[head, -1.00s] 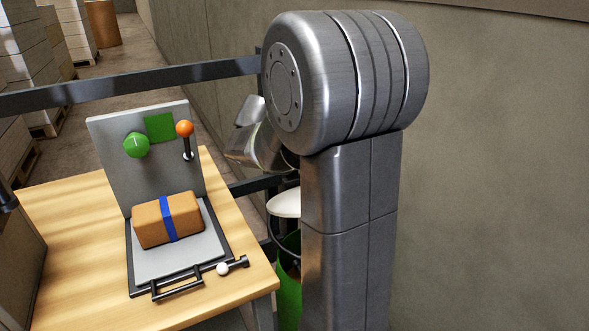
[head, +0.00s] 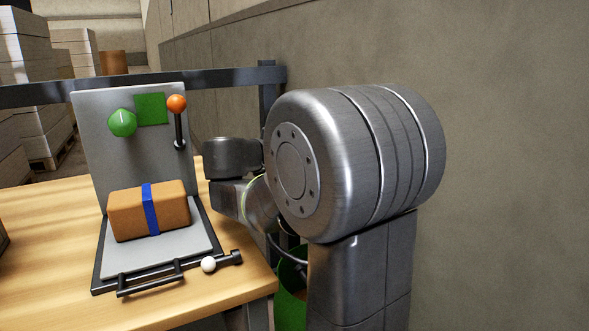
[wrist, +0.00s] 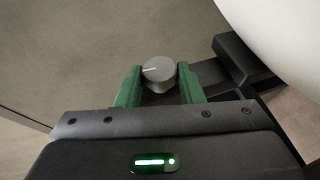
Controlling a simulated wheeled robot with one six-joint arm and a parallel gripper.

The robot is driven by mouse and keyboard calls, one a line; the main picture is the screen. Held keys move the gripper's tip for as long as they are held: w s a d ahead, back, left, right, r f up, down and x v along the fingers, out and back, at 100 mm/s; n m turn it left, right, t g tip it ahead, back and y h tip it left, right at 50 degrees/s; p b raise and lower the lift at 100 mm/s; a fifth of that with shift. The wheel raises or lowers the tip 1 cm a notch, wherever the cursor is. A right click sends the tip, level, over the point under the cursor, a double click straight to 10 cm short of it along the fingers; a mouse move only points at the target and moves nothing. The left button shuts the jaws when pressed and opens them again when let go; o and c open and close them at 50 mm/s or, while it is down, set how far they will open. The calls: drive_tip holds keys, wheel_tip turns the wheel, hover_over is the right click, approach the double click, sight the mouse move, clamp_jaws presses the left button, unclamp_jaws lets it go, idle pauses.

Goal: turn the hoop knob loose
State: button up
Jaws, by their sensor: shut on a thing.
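The hoop knob (wrist: 158,72) is a round grey knob with a white pointer line on its face, seen in the wrist view. My gripper (wrist: 160,84) has its two green fingers on either side of the knob, shut on it. The pointer line lies nearly level, towards the left. In the head view my own arm hides the gripper and the knob.
A dark bar (wrist: 240,62) and a large white rounded thing (wrist: 285,35) are close right of the knob. A green bin (head: 290,285) stands beside the wooden table (head: 45,215), which bears a brown parcel (head: 130,213) and an upright panel (head: 95,160). A wall (head: 510,150) is at right.

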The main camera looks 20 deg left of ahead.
drive_tip(key=shift+f+t+b, duration=0.15)
drive_tip(key=shift+t+b, duration=0.45)
drive_tip(key=shift+b, duration=0.35)
drive_tip(key=o, duration=1)
